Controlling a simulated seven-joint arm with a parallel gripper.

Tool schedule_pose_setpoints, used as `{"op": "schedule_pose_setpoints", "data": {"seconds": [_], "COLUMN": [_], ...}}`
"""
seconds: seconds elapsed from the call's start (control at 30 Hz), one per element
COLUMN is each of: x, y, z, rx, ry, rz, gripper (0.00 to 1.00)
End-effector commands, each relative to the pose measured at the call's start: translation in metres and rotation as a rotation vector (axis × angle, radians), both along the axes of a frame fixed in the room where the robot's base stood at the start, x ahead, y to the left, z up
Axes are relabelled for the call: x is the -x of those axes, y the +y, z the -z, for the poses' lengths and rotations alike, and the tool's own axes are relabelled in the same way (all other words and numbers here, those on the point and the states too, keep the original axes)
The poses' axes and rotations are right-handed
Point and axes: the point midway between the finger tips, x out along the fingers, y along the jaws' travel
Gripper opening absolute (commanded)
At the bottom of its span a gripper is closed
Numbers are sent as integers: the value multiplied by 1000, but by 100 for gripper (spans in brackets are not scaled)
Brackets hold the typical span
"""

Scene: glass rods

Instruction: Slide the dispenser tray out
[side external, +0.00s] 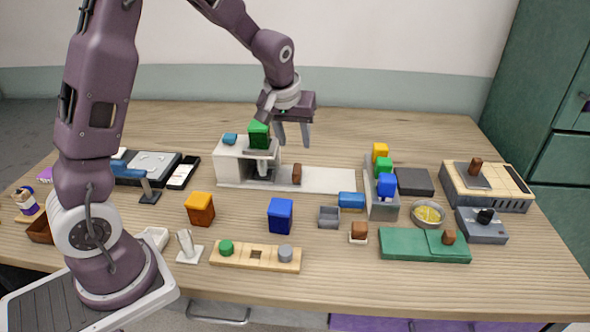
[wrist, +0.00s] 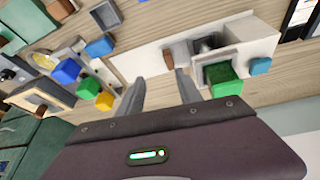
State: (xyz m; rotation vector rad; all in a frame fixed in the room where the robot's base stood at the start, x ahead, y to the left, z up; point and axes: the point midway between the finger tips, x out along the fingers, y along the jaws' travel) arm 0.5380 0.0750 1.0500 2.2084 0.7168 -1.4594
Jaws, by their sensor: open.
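The white dispenser (side external: 232,160) stands at the back middle of the table, with a green block (side external: 259,135) on its top and a dark opening in its front. A long white base strip (side external: 330,180) runs right from it. A brown upright handle (side external: 297,174) stands on the strip beside the opening; I take it as the tray's handle, and it also shows in the wrist view (wrist: 168,58). The tray itself is hard to make out. My gripper (side external: 295,146) is open and empty above the handle, fingers down. In the wrist view the handle appears just beyond the fingertips (wrist: 159,78).
A blue block (side external: 351,200) lies near the strip's right end, beside a grey rack (side external: 383,204) of coloured blocks. Orange (side external: 200,209) and blue (side external: 280,215) cubes stand in front. The strip is clear right of the handle.

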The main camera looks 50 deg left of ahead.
Motion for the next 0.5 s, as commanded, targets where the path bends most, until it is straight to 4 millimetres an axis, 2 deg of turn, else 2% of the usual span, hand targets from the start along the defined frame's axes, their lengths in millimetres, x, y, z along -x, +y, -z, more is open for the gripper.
{"op": "schedule_pose_setpoints", "data": {"seconds": [0.03, 0.13, 0.5], "x": [-14, -33, -52], "y": [14, 34, 56], "z": [28, 68, 132], "rx": [-11, -29, -39], "ry": [17, 23, 27], "rz": [-41, -100, -128], "gripper": [42, 42, 42]}}
